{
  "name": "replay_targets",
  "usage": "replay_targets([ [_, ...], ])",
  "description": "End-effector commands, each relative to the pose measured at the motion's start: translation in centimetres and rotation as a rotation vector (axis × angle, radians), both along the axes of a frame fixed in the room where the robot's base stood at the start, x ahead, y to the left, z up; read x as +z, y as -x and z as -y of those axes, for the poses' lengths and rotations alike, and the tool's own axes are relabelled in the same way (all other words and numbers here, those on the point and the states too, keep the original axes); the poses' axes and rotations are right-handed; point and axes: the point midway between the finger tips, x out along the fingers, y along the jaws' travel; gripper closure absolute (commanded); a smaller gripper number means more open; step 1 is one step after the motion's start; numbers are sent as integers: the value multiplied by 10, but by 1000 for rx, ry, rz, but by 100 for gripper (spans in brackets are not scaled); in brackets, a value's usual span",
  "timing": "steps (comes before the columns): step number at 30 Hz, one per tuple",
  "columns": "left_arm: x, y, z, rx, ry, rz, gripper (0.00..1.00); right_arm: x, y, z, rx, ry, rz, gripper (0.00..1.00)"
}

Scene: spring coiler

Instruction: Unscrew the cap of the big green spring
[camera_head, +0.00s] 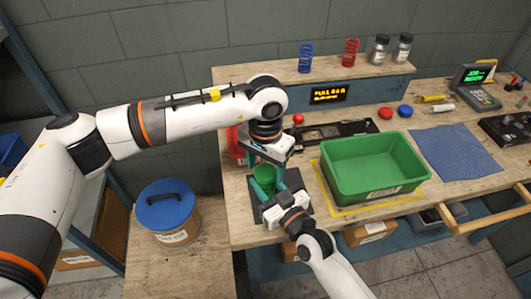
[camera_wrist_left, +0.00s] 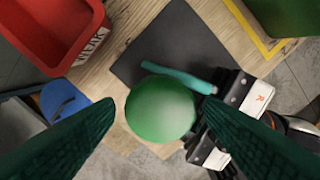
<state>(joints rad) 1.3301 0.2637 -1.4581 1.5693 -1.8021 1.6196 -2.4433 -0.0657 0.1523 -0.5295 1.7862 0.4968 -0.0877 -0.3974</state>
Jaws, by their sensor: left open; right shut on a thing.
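The big green spring's cap (camera_wrist_left: 160,108) shows from above in the left wrist view as a smooth green dome. It hides the spring body beneath it there. In the head view the green piece (camera_head: 265,174) stands over a dark mat, partly covered by both grippers. My left gripper (camera_head: 266,168) is above it, pointing down. In the left wrist view its dark fingers (camera_wrist_left: 158,104) are open on either side of the dome, with the left one apart from it. My right gripper (camera_head: 271,187) comes in low from the front, shut on the green spring; its grip point is largely hidden.
A dark mat (camera_wrist_left: 170,45) lies under the work spot. A red bin (camera_wrist_left: 62,25) stands close by on the left, and a green bin (camera_head: 350,180) on the right. A blue-lidded tub (camera_head: 167,195) is left of the bench. A black tray (camera_head: 335,132) lies behind.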

Motion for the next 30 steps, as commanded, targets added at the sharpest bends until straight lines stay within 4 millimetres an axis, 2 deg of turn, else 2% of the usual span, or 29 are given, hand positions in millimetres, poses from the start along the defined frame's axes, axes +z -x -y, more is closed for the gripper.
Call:
replay_targets([
  [4, -10, 0, 0, -1, 0, 0, 36, -1, 0, 0, 0, 2, -1, 100],
  [12, -12, 0, 0, -1, 1, 1, 36, -1, 0, 0, 0, 2, -1, 100],
  [14, -12, 0, 0, 0, 1, 1, 43, -1, 0, 0, 0, 2, -1, 100],
  [21, -12, 0, 0, 0, 1, 1, 81, -1, 0, 0, 0, 2, -1, 100],
  [26, -12, 0, 0, 68, 0, 1, 81, -1, 0, 0, 0, 2, -1, 100],
  [30, -11, 0, 0, 330, 1, 2, 81, -1, 0, 0, 0, 2, -1, 100],
])
